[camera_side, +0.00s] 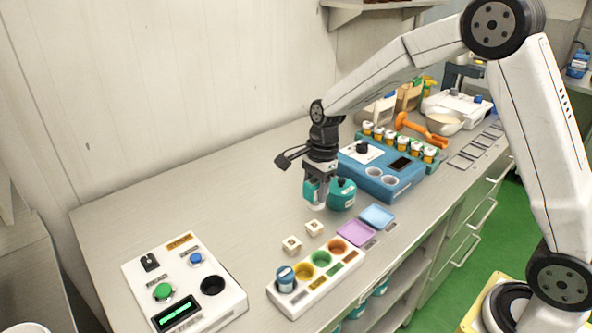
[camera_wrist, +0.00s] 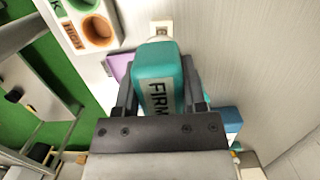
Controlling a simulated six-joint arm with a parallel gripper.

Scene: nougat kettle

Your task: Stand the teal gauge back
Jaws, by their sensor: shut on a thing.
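My gripper (camera_side: 316,193) is shut on the teal gauge (camera_side: 309,190), a teal body with a pale end that points down toward the bench. In the wrist view the gauge (camera_wrist: 154,65) sits between the two dark fingers (camera_wrist: 160,92), with part of a black label reading "FIRM" showing. I cannot tell whether its lower end touches the bench. A white block (camera_side: 318,265) has coloured wells in orange, green and yellow.
A round teal pot (camera_side: 342,194) stands close to the right of my gripper. Two cream cubes (camera_side: 292,244), a purple tray (camera_side: 356,232) and a blue tray (camera_side: 377,216) lie nearby. A blue machine (camera_side: 385,178) is behind; a white control panel (camera_side: 184,284) is left.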

